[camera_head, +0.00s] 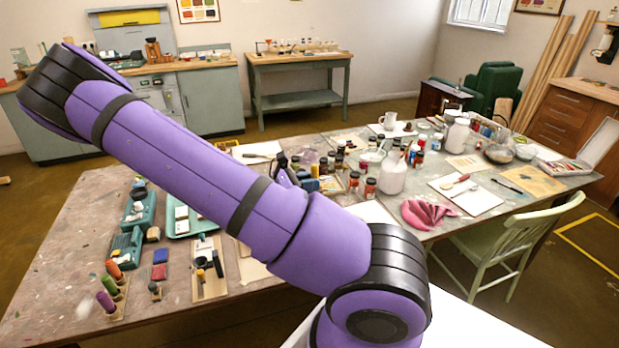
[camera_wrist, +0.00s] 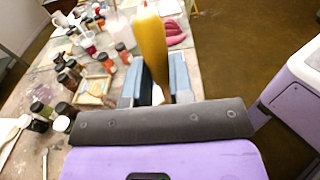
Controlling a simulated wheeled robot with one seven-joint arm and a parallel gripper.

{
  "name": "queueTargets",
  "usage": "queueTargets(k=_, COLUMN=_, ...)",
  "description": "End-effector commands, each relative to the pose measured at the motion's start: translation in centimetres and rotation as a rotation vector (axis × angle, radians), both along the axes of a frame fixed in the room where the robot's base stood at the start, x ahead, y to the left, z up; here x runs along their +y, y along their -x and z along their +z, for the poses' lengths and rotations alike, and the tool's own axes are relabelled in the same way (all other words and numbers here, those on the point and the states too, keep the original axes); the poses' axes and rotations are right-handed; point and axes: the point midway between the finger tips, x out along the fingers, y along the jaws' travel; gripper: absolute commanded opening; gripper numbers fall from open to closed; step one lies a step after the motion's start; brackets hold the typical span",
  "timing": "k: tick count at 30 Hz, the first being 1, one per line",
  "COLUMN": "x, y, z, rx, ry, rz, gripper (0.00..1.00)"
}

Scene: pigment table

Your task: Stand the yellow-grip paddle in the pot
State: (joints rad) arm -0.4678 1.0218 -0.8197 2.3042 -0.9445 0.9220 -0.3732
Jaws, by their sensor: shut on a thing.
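In the wrist view the yellow grip of the paddle (camera_wrist: 151,45) stands up between the two fingers of my gripper (camera_wrist: 157,80). The gripper is shut on it. The rest of the paddle is hidden behind the fingers and the wrist housing. In the head view my purple arm covers the middle of the table, and I cannot make out the paddle there. I cannot tell which vessel is the pot; a white jar (camera_head: 393,173) and another white jar (camera_head: 456,138) stand on the right part of the table.
Several small dark-lidded jars (camera_head: 370,188) crowd the table centre. Coloured spools (camera_head: 107,303) and a green tray (camera_head: 193,217) are at the left. A pale green chair (camera_head: 508,240) stands by the table's right side.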

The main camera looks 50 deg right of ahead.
Motion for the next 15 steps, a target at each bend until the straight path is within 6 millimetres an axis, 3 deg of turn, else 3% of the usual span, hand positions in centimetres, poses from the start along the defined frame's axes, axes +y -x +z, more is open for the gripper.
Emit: queueTargets(k=15, x=0.0, y=0.0, z=-3.6, rx=0.001, ry=0.0, rz=0.0, gripper=0.0)
